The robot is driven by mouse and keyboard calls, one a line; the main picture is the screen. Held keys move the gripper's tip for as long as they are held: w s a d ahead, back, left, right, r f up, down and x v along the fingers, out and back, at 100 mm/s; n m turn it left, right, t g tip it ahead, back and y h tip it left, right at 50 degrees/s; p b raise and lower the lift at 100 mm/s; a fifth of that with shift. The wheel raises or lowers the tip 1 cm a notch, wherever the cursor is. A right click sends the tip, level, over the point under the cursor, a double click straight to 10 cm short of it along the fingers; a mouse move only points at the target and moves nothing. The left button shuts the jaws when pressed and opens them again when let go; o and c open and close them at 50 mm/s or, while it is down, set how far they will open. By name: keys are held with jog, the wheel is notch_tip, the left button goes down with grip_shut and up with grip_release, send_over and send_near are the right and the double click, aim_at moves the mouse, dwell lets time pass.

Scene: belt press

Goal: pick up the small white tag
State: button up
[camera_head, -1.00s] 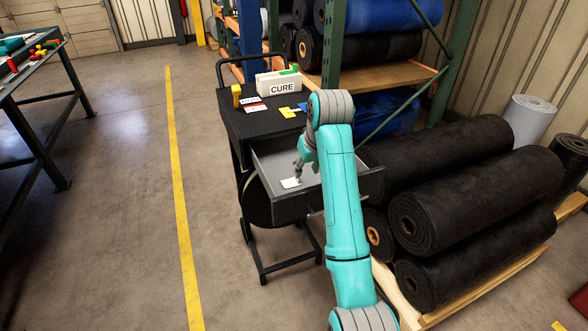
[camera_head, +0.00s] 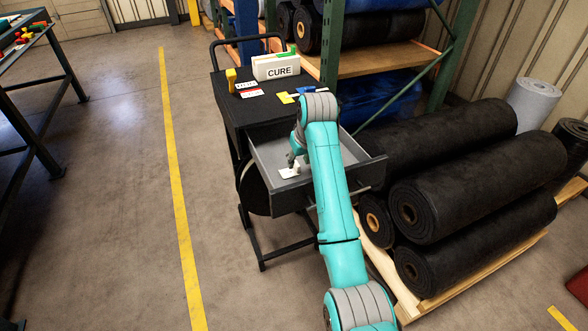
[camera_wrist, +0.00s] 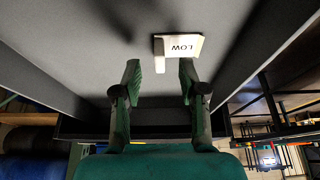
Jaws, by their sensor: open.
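The small white tag (camera_wrist: 178,46) lies in the grey open drawer (camera_head: 267,153) of a black cart, with the word LOW showing upside down in the wrist view. It also shows in the head view (camera_head: 289,172), partly hidden by my gripper. My gripper (camera_wrist: 159,66) is open, its two dark green fingers pointing down into the drawer.
The drawer walls stand close around my gripper. Black rolls (camera_head: 470,185) lie on a pallet to the right. The floor left of the cart is clear.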

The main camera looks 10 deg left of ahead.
aim_at(297, 164)
jog(key=shift+x, duration=1.55)
jog(key=shift+w, duration=0.1)
grip_shut()
notch_tip(297, 164, up, 10)
jog(key=shift+a+r, duration=0.1)
